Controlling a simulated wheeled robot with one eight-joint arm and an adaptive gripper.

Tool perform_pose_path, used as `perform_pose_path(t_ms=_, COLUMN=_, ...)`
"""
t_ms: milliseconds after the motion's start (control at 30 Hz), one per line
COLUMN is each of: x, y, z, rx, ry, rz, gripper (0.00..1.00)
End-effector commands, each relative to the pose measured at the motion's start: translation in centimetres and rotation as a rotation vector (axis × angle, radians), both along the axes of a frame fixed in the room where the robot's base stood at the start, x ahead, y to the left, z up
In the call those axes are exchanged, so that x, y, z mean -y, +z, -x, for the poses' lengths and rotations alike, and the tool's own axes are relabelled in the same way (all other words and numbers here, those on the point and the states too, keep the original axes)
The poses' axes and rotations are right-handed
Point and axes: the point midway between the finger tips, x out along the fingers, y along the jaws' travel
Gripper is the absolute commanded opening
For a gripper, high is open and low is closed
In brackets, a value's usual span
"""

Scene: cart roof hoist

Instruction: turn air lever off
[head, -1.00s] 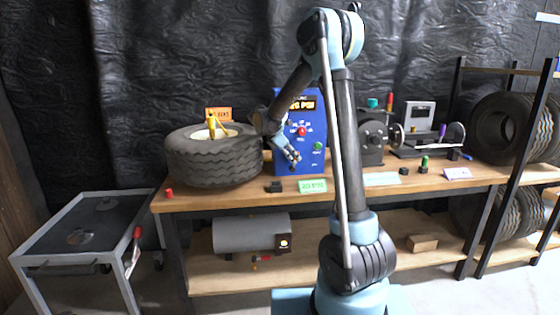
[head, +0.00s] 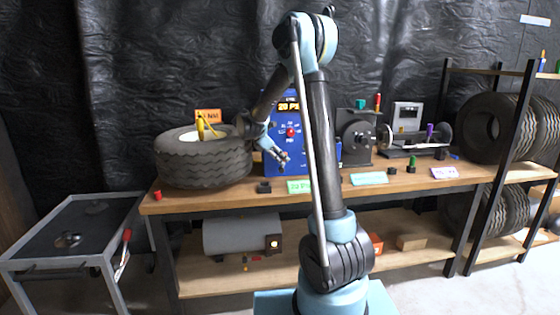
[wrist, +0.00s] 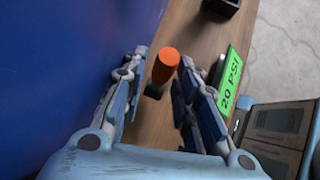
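My gripper (head: 282,167) hangs in front of the lower front of a blue inflator cabinet (head: 270,165), above the workbench. In the wrist view my gripper (wrist: 163,62) is open, its two fingers apart. An orange-red cylinder (wrist: 166,63) with a dark base or stem shows between the fingertips; whether it touches either finger I cannot tell. It looks like a lever grip, but no label names it. In the head view my gripper seems to cover it. The cabinet's blue face (wrist: 50,60) fills the left of the wrist view.
A green "20 psi" card (head: 299,187) and a small black block (head: 264,187) lie on the bench (head: 225,199). A grey tank (head: 232,235) is on the lower shelf. A cart (head: 20,264) stands at left.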

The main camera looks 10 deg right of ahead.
Motion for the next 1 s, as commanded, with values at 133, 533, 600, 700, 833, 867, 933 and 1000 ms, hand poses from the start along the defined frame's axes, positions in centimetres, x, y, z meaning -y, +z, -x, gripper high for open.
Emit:
perform_pose_path(t_ms=133, x=0.0, y=1.0, z=0.0, rx=-0.001, ry=-0.001, rz=0.000, gripper=0.28)
perform_pose_path(t_ms=533, x=0.0, y=7.4, z=-0.1, rx=-0.001, ry=0.001, rz=0.000, gripper=0.28)
perform_pose_path(t_ms=600, x=0.0, y=8.3, z=-0.1, rx=-0.001, ry=0.001, rz=0.000, gripper=0.28)
perform_pose_path(t_ms=700, x=0.0, y=9.2, z=-0.1, rx=-0.001, ry=0.001, rz=0.000, gripper=0.28)
perform_pose_path(t_ms=833, x=0.0, y=9.7, z=-0.2, rx=-0.001, ry=0.001, rz=0.000, gripper=0.28)
perform_pose_path(t_ms=867, x=0.0, y=9.8, z=-0.1, rx=-0.001, ry=0.001, rz=0.000, gripper=0.28)
perform_pose_path(t_ms=933, x=0.0, y=9.9, z=-0.2, rx=-0.001, ry=0.001, rz=0.000, gripper=0.28)
perform_pose_path(t_ms=1000, x=0.0, y=9.9, z=-0.2, rx=-0.001, ry=0.001, rz=0.000, gripper=0.28)
